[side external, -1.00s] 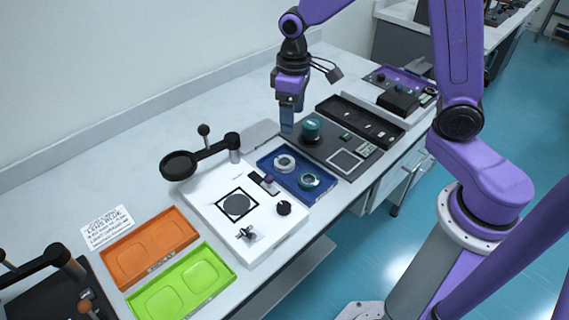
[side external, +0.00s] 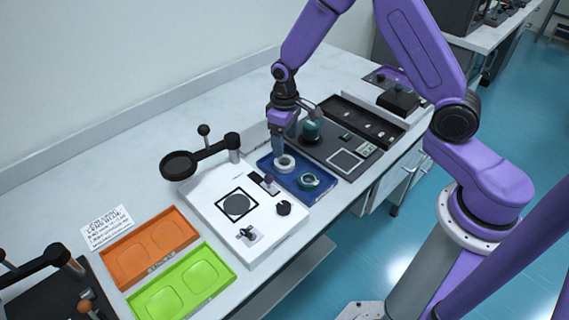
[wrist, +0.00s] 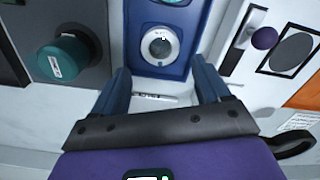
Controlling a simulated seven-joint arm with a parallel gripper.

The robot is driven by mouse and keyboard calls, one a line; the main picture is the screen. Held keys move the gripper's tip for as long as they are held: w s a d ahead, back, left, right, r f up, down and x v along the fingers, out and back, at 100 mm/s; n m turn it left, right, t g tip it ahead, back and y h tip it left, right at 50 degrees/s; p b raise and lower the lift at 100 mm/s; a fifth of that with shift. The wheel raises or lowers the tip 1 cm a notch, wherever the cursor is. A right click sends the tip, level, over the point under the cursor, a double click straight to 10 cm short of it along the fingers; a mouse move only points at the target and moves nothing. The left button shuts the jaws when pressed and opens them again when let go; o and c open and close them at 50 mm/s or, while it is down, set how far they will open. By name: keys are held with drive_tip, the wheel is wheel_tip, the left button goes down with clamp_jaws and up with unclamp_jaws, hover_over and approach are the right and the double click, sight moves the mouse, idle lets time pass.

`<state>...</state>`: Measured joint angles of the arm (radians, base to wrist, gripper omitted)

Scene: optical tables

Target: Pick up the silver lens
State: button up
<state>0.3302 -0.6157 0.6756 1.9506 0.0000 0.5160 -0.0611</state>
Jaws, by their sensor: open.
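The silver lens (side external: 285,163) is a pale ring-shaped piece lying in the back part of the blue tray (side external: 327,191). It also shows in the wrist view (wrist: 160,46), just ahead of and between my fingertips. My gripper (side external: 279,152) is open and empty, pointing down over the tray's back end close to the silver lens. In the wrist view the two blue fingers (wrist: 160,70) stand apart with the tray's rear rim between them. A second lens with a teal tint (side external: 309,181) lies in the tray's front part, apart from the silver one.
A white stand (side external: 215,215) with a magnifier arm (side external: 190,163) is left of the tray. A dark panel with a teal knob (side external: 310,131) is to the right. An orange tray (side external: 150,248) and a green tray (side external: 182,287) lie at front left.

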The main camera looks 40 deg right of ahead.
sight(286, 162)
drive_tip(key=shift+s+f, duration=0.2)
drive_tip(key=shift+f, duration=3.5)
drive_tip(key=c, duration=0.8)
